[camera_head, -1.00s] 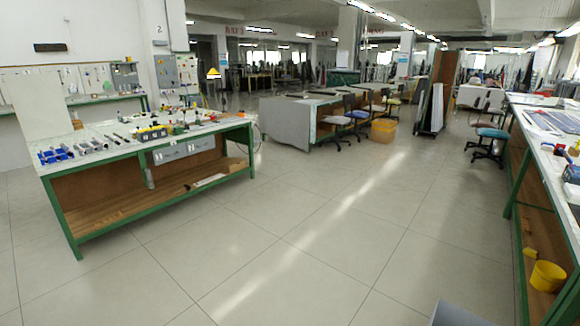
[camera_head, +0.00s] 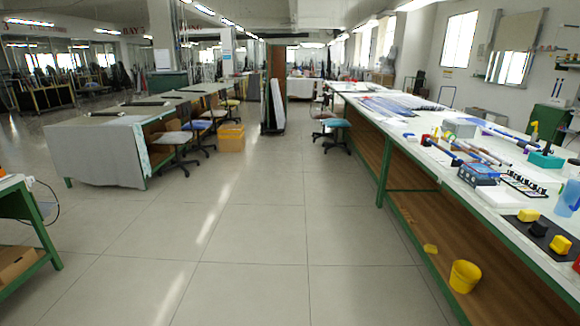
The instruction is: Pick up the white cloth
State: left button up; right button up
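No white cloth can be made out for certain. A large pale grey cloth (camera_head: 92,155) drapes over the end of the long table at the left. A narrow pale strip (camera_head: 142,150) hangs at its right edge. A flat white item (camera_head: 492,196) lies on the near right workbench; I cannot tell if it is cloth. Neither of my grippers is in view.
The green-framed right workbench (camera_head: 384,190) holds tools, a blue jug (camera_head: 567,198) and yellow-and-black pieces. A yellow bucket (camera_head: 464,276) stands on its lower shelf. Chairs, including a teal-seated one (camera_head: 337,124), stand farther back. The tiled floor (camera_head: 250,235) ahead is clear.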

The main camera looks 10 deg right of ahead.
aim_at(410, 139)
jog(key=i+l+z, duration=0.25)
jog(key=i, duration=0.4)
jog(key=i+l+z, duration=0.25)
jog(key=i, duration=0.4)
jog(key=i+z, duration=0.25)
jog(key=i, duration=0.4)
jog(key=i+j+z, duration=0.25)
jog(key=i, duration=0.4)
jog(key=i+j+z, duration=0.3)
jog(key=i, duration=0.35)
jog(key=l, duration=0.1)
